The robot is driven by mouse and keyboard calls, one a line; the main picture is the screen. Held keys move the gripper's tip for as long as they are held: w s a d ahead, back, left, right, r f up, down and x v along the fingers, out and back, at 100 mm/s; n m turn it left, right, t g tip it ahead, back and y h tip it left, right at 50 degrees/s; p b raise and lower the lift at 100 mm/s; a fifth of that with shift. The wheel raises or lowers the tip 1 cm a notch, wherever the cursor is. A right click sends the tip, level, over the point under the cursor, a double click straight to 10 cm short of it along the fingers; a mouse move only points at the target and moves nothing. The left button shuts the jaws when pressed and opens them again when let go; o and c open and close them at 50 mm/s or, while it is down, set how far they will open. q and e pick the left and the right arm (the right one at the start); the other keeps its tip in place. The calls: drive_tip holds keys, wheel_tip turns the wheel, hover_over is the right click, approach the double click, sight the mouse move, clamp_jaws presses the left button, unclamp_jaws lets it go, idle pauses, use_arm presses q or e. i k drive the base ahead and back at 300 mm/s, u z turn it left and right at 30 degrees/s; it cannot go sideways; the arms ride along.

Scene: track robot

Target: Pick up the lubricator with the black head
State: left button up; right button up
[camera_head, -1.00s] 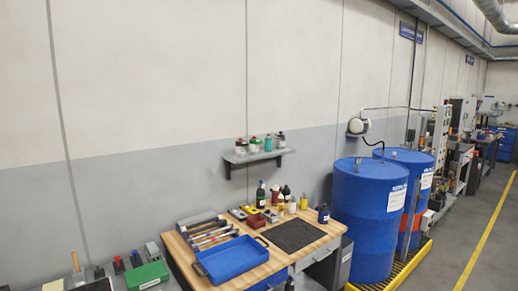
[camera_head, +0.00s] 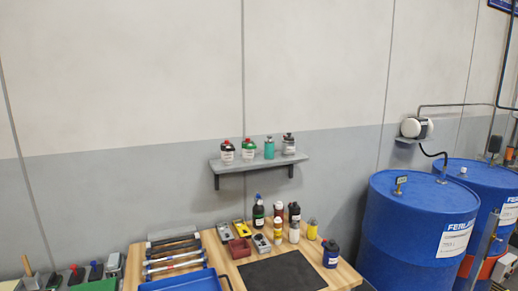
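Several small containers stand upright on a grey wall shelf (camera_head: 222,170). At its right end is a grey container with a dark head (camera_head: 289,146), which looks like the lubricator with the black head, though it is small in the view. Further left are a green-and-white bottle (camera_head: 248,151) and a dark-and-white bottle with a red cap (camera_head: 227,152). Neither of my grippers shows in the head view.
A wooden workbench (camera_head: 330,270) stands below the shelf, with a dark mat (camera_head: 281,272), a blue tray (camera_head: 180,284), several bottles and hand tools on it. Large blue drums (camera_head: 405,235) stand to the right. The wall around the shelf is clear.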

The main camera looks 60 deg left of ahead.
sight(227, 154)
drive_tip(key=i, duration=1.45)
drive_tip(key=u, duration=3.6)
